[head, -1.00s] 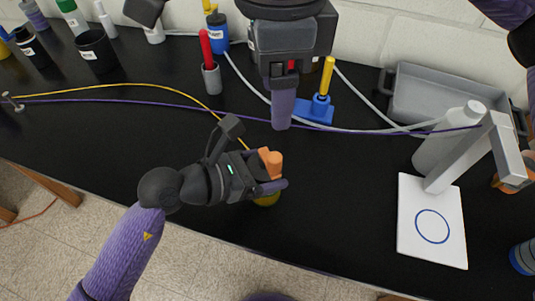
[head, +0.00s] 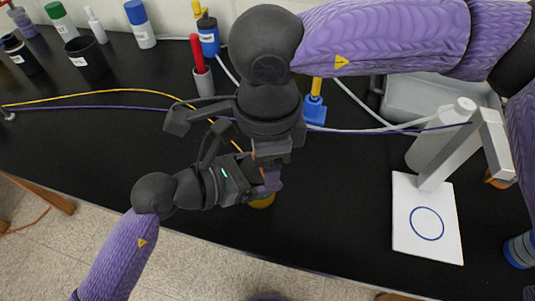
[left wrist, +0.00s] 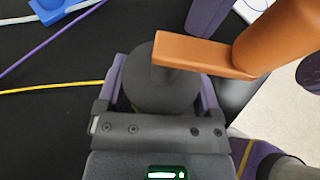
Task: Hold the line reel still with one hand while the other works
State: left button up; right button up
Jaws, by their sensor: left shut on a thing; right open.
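The line reel (head: 262,201) is mostly hidden in the head view; only its yellow lower edge shows below the grippers. In the left wrist view its dark round top (left wrist: 160,78) sits between the two purple fingers of my left gripper (left wrist: 160,95), with an orange crank and knob (left wrist: 275,38) reaching to the right. My left gripper (head: 264,188) is shut on the reel. My right gripper (head: 270,172) is open, pointing down right over the reel and crank; in the left wrist view its purple finger (left wrist: 207,14) shows behind the crank. I cannot tell whether it touches the crank.
A yellow line (head: 95,91) runs from a post at the far left towards the reel. A purple line (head: 110,106) crosses behind to a grey stand (head: 462,150). A white card with a blue circle (head: 427,245) lies right. Cups and bottles line the back. The front middle-right is clear.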

grip_shut()
jog(key=shift+n, duration=0.3)
jog(key=shift+w+d+n, duration=0.25)
jog(key=shift+d+n, duration=0.05)
jog(key=shift+n, duration=0.85)
jog(key=shift+w+d+n, duration=0.25)
jog(key=shift+w+n, duration=0.05)
jog(key=shift+n, duration=0.9)
jog(key=shift+w+d+n, duration=0.25)
jog(key=shift+d+n, duration=0.05)
jog(key=shift+n, duration=0.85)
grip_release()
